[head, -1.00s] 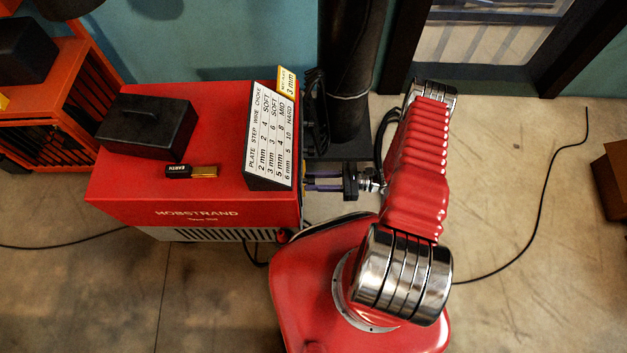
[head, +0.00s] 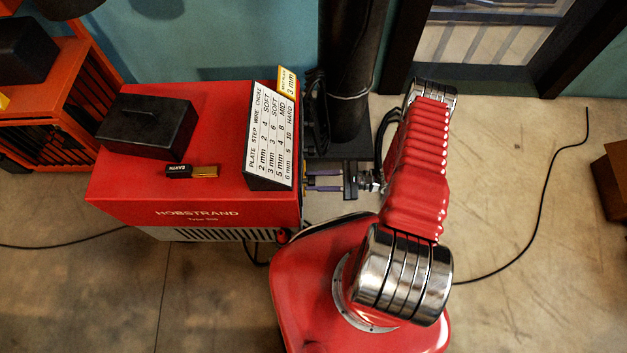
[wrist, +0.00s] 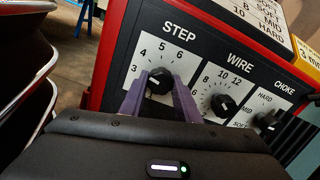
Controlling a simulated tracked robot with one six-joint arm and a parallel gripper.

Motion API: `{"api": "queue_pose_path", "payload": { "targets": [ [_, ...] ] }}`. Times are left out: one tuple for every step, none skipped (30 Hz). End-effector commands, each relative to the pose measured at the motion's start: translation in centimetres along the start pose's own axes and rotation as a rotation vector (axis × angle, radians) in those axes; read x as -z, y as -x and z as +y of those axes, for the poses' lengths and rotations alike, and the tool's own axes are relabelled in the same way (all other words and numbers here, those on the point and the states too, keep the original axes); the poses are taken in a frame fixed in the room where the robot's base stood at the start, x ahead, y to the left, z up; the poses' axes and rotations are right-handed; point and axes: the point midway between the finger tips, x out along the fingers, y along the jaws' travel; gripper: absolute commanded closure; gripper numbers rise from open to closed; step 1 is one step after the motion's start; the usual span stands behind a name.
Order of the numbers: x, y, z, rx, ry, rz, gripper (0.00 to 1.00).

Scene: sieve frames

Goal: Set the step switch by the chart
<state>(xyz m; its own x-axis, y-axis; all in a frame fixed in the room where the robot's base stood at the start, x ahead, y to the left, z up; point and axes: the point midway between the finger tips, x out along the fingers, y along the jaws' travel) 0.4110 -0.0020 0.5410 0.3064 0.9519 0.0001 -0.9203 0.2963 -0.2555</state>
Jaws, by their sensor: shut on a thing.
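The step switch (wrist: 160,81) is a round black knob on the dark front panel of the red welder (head: 225,125), under the word STEP. In the head view my gripper (head: 309,181) reaches the machine's right side, and the knob is hidden. The chart (head: 270,138) on the sloped top lists plate, step, wire and choke; its 3 mm row gives step 3. A yellow card (head: 287,82) reads 3 mm.
The wire knob (wrist: 223,104) and the choke knob (wrist: 265,121) sit right of the step switch. A black box (head: 147,125) and a small EARTH-marked piece (head: 191,171) lie on top. A dark post (head: 345,90) stands behind my gripper.

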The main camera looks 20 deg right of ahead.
Motion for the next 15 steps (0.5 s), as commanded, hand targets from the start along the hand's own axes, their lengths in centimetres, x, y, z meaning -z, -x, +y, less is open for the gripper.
{"api": "queue_pose_path", "payload": {
  "targets": [
    [0.08, 0.22, -0.33, 0.005, 0.041, 0.005, 0.93],
    [0.08, 0.22, -0.35, 0.005, 0.066, 0.005, 0.93],
    [0.08, 0.23, -0.37, 0.005, 0.099, 0.005, 0.93],
    [0.08, 0.24, -0.38, 0.005, 0.123, 0.005, 0.93],
    [0.08, 0.24, -0.39, 0.005, 0.146, 0.005, 0.93],
    [0.08, 0.25, -0.4, 0.005, 0.175, 0.005, 0.93],
    [0.08, 0.25, -0.41, 0.005, 0.196, 0.006, 0.93],
    [0.08, 0.26, -0.43, 0.005, 0.217, 0.006, 0.93],
    [0.07, 0.27, -0.44, 0.005, 0.242, 0.006, 0.93],
    [0.07, 0.27, -0.44, 0.005, 0.259, 0.006, 0.93],
    [0.07, 0.27, -0.45, 0.006, 0.276, 0.006, 0.93],
    [0.07, 0.28, -0.46, 0.006, 0.295, 0.006, 0.93],
    [0.07, 0.28, -0.47, 0.006, 0.308, 0.006, 0.93],
    [0.07, 0.29, -0.47, 0.006, 0.319, 0.006, 0.93],
    [0.07, 0.29, -0.48, 0.006, 0.334, 0.006, 0.93]
  ]
}}
